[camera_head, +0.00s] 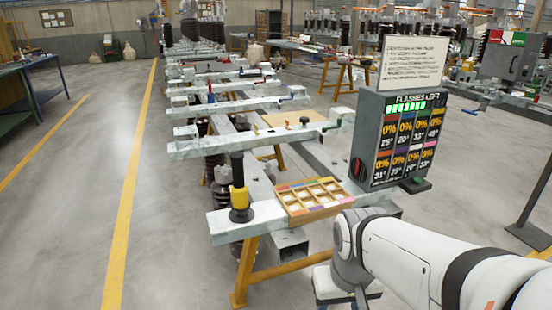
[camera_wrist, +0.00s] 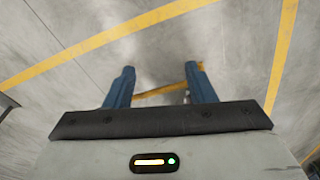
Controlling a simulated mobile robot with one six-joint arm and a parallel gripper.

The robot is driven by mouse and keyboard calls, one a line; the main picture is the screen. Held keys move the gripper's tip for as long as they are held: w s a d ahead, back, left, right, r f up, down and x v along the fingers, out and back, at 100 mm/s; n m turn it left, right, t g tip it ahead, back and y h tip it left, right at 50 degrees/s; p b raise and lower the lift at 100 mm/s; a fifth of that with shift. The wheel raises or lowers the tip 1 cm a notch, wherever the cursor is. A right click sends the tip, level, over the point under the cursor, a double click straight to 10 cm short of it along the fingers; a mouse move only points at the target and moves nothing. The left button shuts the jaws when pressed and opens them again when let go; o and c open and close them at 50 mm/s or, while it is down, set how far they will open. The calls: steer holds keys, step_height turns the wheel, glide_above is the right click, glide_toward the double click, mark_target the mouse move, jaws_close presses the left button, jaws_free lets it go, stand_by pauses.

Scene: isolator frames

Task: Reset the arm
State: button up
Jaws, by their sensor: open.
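My gripper (camera_wrist: 164,84) shows in the wrist view with its two blue fingers apart and nothing between them. It points down at the bare grey floor, crossed by yellow lines. In the head view my white arm reaches in from the lower right, with its wrist bent down in front of the nearest frame beam (camera_head: 226,226).
On the nearest beam stand a yellow and black device (camera_head: 239,193), a wooden compartment tray (camera_head: 341,207) and a grey display box (camera_head: 371,147) close to my arm. Several isolator frames run back behind. A dark post (camera_head: 534,205) stands at right. The left floor is free.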

step_height(320, 180, up, 20)
steer(key=t+p, duration=0.1)
steer(key=p, duration=1.5)
steer(key=shift+f, duration=0.2)
